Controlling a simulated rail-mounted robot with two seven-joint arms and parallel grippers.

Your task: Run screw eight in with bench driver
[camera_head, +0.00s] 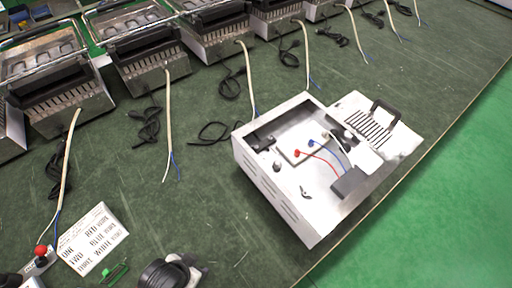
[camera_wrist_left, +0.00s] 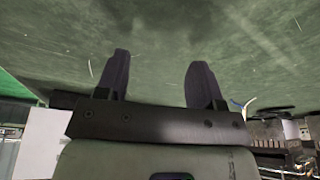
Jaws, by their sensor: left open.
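The opened metal housing (camera_head: 292,190) sits on the green bench in the head view. A pale plate (camera_head: 298,148) and red and blue wires show inside it. Screw eight is too small to pick out. I cannot clearly identify the bench driver. My left gripper (camera_wrist_left: 158,80) is open in the left wrist view, with two dark fingers apart and nothing between them, and bare green bench surface beyond. A dark rounded part with a grey end at the bottom of the head view may belong to my left arm; its fingers are not clear there. My right gripper does not show.
Several metal appliances (camera_head: 150,60) with loose cables line the back. A printed card (camera_head: 93,239), a small green item (camera_head: 117,273) and a red knob (camera_head: 41,251) lie at front left. A dark-handled panel (camera_head: 375,128) adjoins the housing.

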